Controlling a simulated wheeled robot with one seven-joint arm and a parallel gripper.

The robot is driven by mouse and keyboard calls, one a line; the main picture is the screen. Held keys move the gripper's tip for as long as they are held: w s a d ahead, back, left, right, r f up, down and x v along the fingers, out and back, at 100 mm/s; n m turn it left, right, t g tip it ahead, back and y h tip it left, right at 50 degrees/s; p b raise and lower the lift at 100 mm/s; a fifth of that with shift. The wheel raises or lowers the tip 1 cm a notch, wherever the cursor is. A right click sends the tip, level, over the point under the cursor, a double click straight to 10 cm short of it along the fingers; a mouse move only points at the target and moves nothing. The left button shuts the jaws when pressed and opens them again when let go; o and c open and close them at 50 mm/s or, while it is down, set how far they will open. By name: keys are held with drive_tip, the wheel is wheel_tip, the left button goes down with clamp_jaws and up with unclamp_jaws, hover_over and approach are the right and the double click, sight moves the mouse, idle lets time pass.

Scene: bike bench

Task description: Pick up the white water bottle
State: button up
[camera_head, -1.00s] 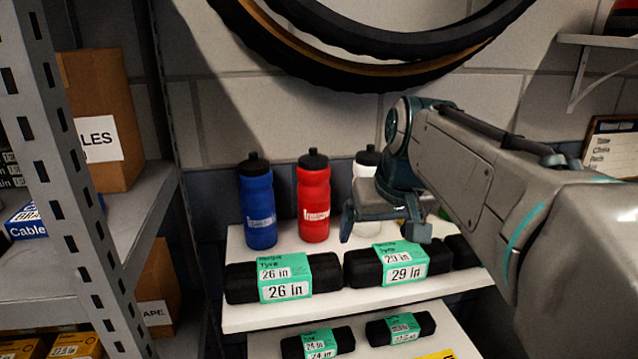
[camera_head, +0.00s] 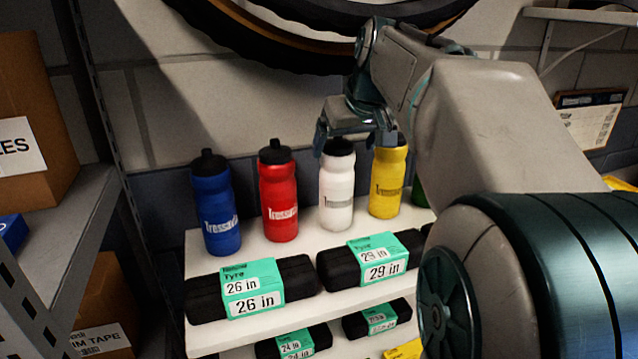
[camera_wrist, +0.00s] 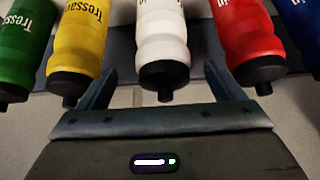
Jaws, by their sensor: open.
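The white water bottle (camera_head: 337,190) with a black cap stands upright on the white shelf (camera_head: 300,247), between the red and yellow bottles. My gripper (camera_head: 357,140) is open and empty, just above the white bottle's cap in the head view. In the wrist view the white bottle (camera_wrist: 162,45) appears upside down, with its cap between the two fingers of my gripper (camera_wrist: 165,88). I cannot tell whether any finger touches it. Its lower part is cut off in the wrist view.
A blue bottle (camera_head: 215,205) and a red bottle (camera_head: 279,195) stand left of it. A yellow bottle (camera_head: 387,182) stands close on its right, a green one (camera_wrist: 22,45) beyond. Tyre packs (camera_head: 252,289) lie in front. A black tyre (camera_head: 320,45) hangs above.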

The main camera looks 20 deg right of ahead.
sight(337, 158)
drive_tip(key=x, duration=0.5)
drive_tip(key=shift+w+a+f, duration=0.15)
drive_tip(key=shift+w+a, duration=0.05)
drive_tip(key=shift+w, duration=0.15)
drive_tip(key=c, duration=1.3)
drive_tip(key=shift+p, duration=0.3)
drive_tip(key=shift+c, duration=0.2)
